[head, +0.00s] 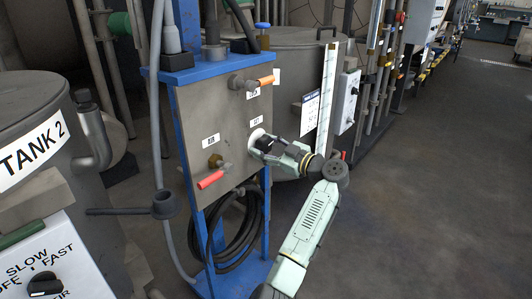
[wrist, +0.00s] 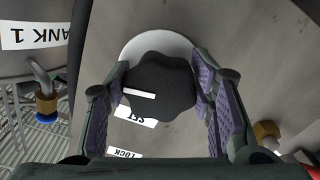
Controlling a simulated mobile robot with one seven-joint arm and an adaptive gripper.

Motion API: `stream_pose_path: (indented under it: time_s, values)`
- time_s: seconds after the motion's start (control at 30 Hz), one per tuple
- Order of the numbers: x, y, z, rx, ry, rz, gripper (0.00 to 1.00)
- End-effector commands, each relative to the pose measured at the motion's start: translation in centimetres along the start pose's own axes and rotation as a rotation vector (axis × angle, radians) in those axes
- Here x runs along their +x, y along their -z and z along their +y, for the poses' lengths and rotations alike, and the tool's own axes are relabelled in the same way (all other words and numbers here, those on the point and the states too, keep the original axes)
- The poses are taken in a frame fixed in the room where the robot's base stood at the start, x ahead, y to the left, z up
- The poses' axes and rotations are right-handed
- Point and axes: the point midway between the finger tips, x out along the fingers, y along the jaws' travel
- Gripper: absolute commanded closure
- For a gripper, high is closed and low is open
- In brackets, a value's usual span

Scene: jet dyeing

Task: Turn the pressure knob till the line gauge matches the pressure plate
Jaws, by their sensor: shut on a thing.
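The pressure knob (wrist: 163,88) is a dark lobed knob with a white pointer line, set on a pale round disc on the grey panel (head: 225,125). My gripper (wrist: 160,92) is shut on it, one finger pad on each side. In the wrist view the pointer line lies nearly level, toward the knob's left side. In the head view my gripper (head: 258,143) reaches the panel's right side and hides most of the knob. A label reading SET (wrist: 135,117) shows beside the knob. I cannot make out a line gauge reading or a pressure plate value.
An orange-handled valve (head: 262,82) sits above and a red-handled valve (head: 211,179) below left on the panel. Tank 2 (head: 38,150) stands at left, with a switch box (head: 50,270). A black hose (head: 236,240) hangs below. Open floor (head: 430,180) lies right.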

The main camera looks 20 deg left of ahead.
Motion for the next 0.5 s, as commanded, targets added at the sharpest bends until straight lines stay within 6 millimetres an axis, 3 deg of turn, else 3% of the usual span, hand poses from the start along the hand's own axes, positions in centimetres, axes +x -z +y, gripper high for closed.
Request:
stream_pose_path:
  time_s: [0.5]
  values:
    - [-0.06, 0.04, -0.44, 0.494, 0.004, -0.004, 0.79]
